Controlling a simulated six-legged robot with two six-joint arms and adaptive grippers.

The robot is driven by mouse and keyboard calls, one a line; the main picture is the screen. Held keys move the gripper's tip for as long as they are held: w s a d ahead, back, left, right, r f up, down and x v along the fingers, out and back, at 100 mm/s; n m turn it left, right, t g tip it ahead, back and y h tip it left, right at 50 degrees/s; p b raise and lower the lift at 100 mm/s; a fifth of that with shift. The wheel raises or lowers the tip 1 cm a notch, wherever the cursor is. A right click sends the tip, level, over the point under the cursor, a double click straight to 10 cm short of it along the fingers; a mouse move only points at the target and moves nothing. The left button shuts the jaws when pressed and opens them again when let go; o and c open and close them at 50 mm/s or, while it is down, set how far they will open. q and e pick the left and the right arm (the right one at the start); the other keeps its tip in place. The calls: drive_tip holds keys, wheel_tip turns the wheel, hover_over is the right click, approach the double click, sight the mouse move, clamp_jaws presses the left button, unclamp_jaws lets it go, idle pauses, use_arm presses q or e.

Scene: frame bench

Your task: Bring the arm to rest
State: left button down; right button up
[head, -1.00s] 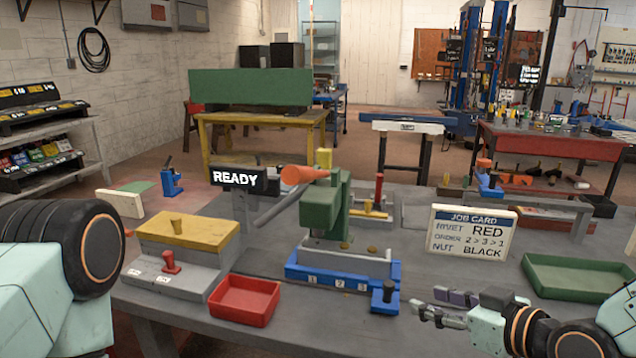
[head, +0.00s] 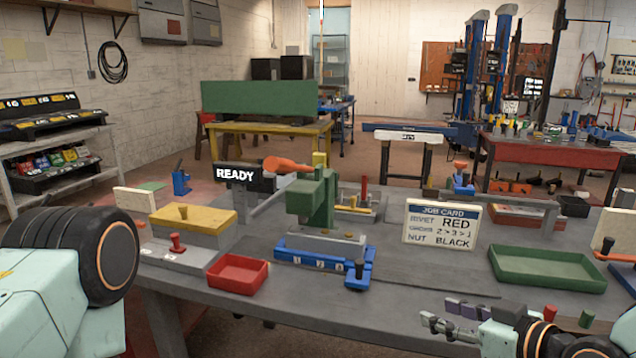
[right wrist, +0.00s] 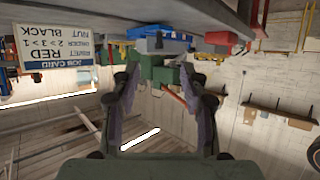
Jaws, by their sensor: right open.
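My right gripper (head: 449,318) is open and empty at the lower right of the head view, by the near edge of the bench. Its two fingers also show spread apart in the right wrist view (right wrist: 165,105), with nothing between them. My left arm shows at the left edge of the head view, but its gripper is out of frame. The green press (head: 318,200) with an orange handle stands on the bench above a blue base (head: 300,260) numbered along its front. The job card (head: 441,224) stands upright to the right of the press.
A red tray (head: 237,274) sits left of the blue base. A green tray (head: 547,268) lies at the right. A grey fixture with a yellow block (head: 192,219) and a READY sign (head: 245,178) stand at the left.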

drive_tip(key=s+d+f+m+g+h+b, duration=0.1)
drive_tip(key=s+f+m+g+h, duration=0.2)
drive_tip(key=s+f, duration=0.5)
drive_tip(key=s+d+f+m+g+h, duration=0.1)
drive_tip(key=s+f+m+g+h, duration=0.25)
drive_tip(key=f, duration=0.75)
use_arm(q)
drive_tip(key=shift+d+f+b, duration=0.2)
drive_tip(key=shift+f+b, duration=0.3)
drive_tip(key=shift+f, duration=0.45)
use_arm(e)
drive_tip(key=s+f+g, duration=0.2)
drive_tip(key=s+f, duration=0.3)
drive_tip(key=s, duration=0.5)
drive_tip(key=s+f+g, duration=0.3)
drive_tip(key=s+f, duration=0.2)
drive_tip(key=s, duration=0.5)
drive_tip(key=shift+d+f, duration=0.15)
drive_tip(key=shift+f, duration=0.15)
use_arm(q)
drive_tip(key=shift+a, duration=0.1)
use_arm(e)
drive_tip(key=shift+w, duration=0.1)
